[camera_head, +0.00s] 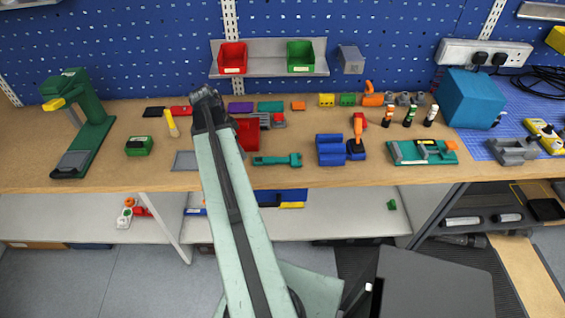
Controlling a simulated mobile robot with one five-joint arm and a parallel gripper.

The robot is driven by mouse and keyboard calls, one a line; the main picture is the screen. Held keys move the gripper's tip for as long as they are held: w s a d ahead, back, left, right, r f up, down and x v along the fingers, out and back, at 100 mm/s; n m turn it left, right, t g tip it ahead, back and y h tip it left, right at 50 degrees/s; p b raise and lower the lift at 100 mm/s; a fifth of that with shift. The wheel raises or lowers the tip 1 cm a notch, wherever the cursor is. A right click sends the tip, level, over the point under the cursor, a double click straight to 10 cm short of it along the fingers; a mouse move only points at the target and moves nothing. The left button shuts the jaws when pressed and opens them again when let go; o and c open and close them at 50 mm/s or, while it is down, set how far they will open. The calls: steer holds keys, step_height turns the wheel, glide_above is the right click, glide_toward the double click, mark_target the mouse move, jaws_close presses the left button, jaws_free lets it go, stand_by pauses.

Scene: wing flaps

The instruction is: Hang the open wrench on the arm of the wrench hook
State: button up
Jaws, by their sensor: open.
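A teal-green wrench-shaped tool (277,160) lies flat on the wooden bench, right of my arm; it looks like the open wrench. My gripper (205,94) is the dark end of my pale green arm, above the back of the bench near the pegboard. It is left of the tool and well apart from it. It is open, and I see nothing held in it, though its fingers are small here. I cannot clearly make out the wrench hook; a grey block (350,60) on the blue pegboard, right of the shelf, may be it.
A grey shelf (270,70) holds a red bin (232,58) and a green bin (300,57). A green drill-press-like stand (92,115) stands left, a blue box (472,98) right. A blue holder (330,150) lies right of the wrench. The bench's front edge is mostly clear.

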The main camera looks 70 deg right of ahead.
mark_target(283, 159)
steer(key=s+d+m, duration=0.2)
steer(key=s, duration=0.1)
steer(key=s+d+m, duration=0.1)
steer(key=s+d, duration=0.1)
steer(key=s, duration=0.2)
steer(key=s+d+m+g, duration=0.1)
steer(key=s+d+m, duration=0.1)
steer(key=s, duration=0.1)
steer(key=shift+s+d+r+m, duration=0.15)
steer(key=shift+s+d+m, duration=0.05)
steer(key=shift+s+m, duration=0.15)
steer(key=b+x, duration=0.2)
steer(key=shift+f+b, duration=0.4)
steer(key=b+x, duration=0.4)
steer(key=x, duration=0.1)
steer(key=shift+s+a+b, duration=0.15)
steer(key=shift+s+b, duration=0.15)
steer(key=shift+b, duration=0.05)
steer(key=shift+r, duration=0.1)
jaws_close()
